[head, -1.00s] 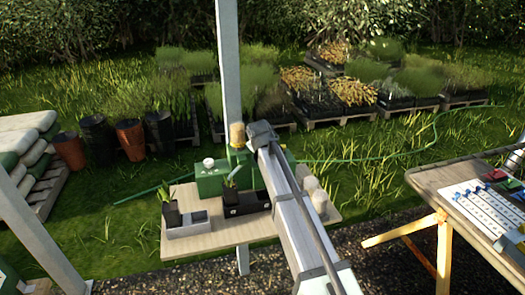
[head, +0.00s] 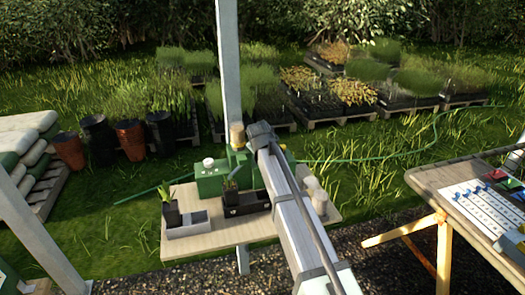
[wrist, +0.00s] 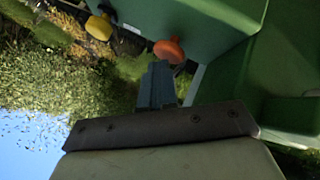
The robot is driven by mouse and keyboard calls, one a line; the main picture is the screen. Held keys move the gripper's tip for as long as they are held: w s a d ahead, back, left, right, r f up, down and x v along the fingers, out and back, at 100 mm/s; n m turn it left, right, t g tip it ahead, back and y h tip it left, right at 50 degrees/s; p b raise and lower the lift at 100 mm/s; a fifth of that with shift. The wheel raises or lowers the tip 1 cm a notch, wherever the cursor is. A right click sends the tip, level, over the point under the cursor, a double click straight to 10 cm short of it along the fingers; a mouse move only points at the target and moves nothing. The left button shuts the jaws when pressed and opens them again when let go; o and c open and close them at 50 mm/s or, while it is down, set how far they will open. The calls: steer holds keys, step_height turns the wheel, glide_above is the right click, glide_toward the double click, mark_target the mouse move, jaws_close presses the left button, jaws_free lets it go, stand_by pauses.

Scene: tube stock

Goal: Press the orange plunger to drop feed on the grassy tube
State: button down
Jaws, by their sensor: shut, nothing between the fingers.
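The orange plunger (wrist: 170,49) shows in the wrist view as a rounded knob on the green machine (wrist: 205,25). My gripper (wrist: 158,68) is shut and empty, its fingertips right by the knob; I cannot tell whether they touch. In the head view my arm hides the plunger and the fingers, and the green machine (head: 210,180) stands at the back of the bench. A black tube with a green plant (head: 229,190) stands at the black tray, before the machine. Another tube with bladed leaves (head: 170,208) stands in the grey tray. I cannot tell which is the grassy tube.
A yellow knob (wrist: 99,26) sits left of the orange one in the wrist view. The wooden bench (head: 215,237) holds the grey tray (head: 190,232), the black tray (head: 262,207) and pale cups (head: 316,192). A grey post (head: 229,65) rises behind. Another table (head: 440,180) stands right.

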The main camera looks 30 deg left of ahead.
steer(key=shift+r, duration=1.1)
steer(key=shift+r, duration=0.1)
steer(key=shift+r, duration=2.4)
stand_by(0.5)
step_height(320, 180, up, 4)
steer(key=shift+f, duration=0.1)
steer(key=shift+f, duration=0.1)
stand_by(0.3)
steer(key=shift+f, duration=4.3)
steer(key=shift+f, duration=0.1)
